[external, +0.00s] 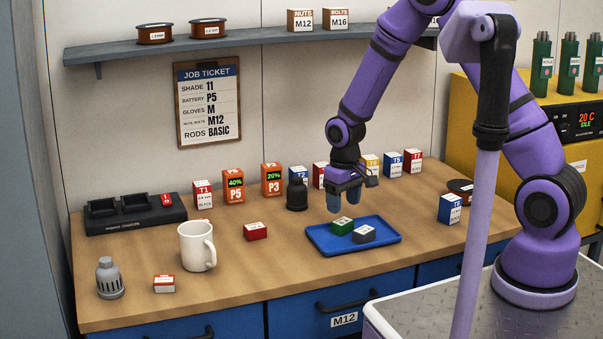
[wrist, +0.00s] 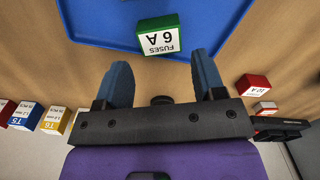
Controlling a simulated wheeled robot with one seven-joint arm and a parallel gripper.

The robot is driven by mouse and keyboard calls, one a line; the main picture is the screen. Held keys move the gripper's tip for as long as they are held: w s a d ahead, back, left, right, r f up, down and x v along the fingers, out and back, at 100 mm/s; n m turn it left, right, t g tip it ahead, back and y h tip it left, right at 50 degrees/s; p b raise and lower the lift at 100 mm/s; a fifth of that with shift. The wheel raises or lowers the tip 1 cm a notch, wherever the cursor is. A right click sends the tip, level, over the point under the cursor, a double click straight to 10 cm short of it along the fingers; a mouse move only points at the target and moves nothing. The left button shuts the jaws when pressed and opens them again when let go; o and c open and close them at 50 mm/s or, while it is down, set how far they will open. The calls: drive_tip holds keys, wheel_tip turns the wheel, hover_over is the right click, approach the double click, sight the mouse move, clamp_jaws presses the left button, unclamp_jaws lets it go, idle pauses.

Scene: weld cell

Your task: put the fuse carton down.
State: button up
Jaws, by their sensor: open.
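The green fuse carton (external: 342,225), marked 6 A in the wrist view (wrist: 159,41), sits in the blue tray (external: 380,244) on the bench. A dark grey-blue carton (external: 363,235) is beside it in the tray; that one is out of the wrist view. My gripper (external: 344,199) is open and empty above the back edge of the tray. In the wrist view its two blue fingers (wrist: 160,68) are spread wide, and the green carton shows just beyond their tips, apart from them. The tray (wrist: 88,30) shows under the carton there.
A red carton (external: 255,231) and a white mug (external: 197,246) stand left of the tray. A black bottle-shaped item (external: 297,194) is close left of my gripper. Several tip boxes line the back, and a blue box (external: 450,209) stands to the right.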

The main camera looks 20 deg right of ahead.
sight(343, 221)
wheel_tip(343, 221, up, 6)
drive_tip(key=shift+r, duration=0.1)
drive_tip(key=s+d+r+m+t, duration=0.1)
drive_tip(key=s+d+r, duration=0.3)
drive_tip(key=d+r, duration=0.45)
drive_tip(key=s+d+r+m+t, duration=0.15)
drive_tip(key=s+d+r, duration=0.35)
drive_tip(key=r, duration=0.6)
drive_tip(key=s+d+r+m+t, duration=0.1)
drive_tip(key=s+d+r, duration=0.2)
drive_tip(key=s, duration=0.5)
drive_tip(key=s+d+r+m+t, duration=0.1)
drive_tip(key=s+d+r, duration=0.2)
drive_tip(key=s, duration=0.6)
drive_tip(key=d, duration=0.2)
drive_tip(key=shift+s+d+r+t, duration=0.2)
drive_tip(key=shift+d+t, duration=0.15)
drive_tip(key=shift+d, duration=0.05)
